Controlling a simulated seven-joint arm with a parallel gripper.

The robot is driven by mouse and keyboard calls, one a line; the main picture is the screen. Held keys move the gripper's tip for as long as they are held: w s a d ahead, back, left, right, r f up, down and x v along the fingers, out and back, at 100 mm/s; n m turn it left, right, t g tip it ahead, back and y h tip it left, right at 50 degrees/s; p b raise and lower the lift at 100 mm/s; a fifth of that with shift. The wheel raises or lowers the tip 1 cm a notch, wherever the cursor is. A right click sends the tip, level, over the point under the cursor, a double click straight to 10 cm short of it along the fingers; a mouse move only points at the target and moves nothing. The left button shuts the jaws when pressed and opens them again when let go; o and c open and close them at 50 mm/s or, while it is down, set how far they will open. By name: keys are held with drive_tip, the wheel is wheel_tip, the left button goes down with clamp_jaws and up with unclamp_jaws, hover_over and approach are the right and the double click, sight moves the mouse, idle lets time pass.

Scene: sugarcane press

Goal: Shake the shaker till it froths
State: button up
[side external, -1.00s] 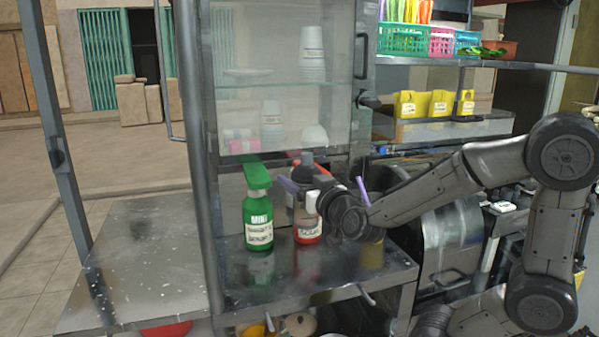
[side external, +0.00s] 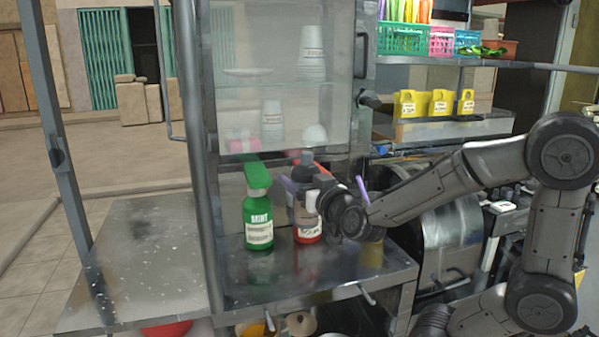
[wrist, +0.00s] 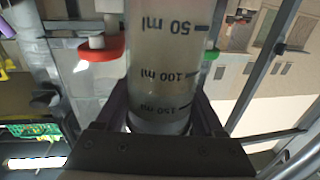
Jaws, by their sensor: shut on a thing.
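A clear shaker with ml marks (wrist: 165,75) fills the middle of the wrist view, between the two jaws of my gripper (wrist: 165,122). My gripper is shut on it. In the side view my gripper (side external: 318,197) is over the metal counter, and the shaker's dark top (side external: 306,157) shows above it. The shaker's body is partly hidden there by the gripper. I cannot make out froth inside it.
A green bottle (side external: 258,222) stands on the metal counter (side external: 150,255), left of my gripper. A red bottle with a white label (side external: 308,233) stands close by the gripper. A glass cabinet with stacked cups (side external: 312,55) rises behind. The counter's left part is clear.

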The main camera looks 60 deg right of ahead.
drive_tip(key=shift+r, duration=2.15)
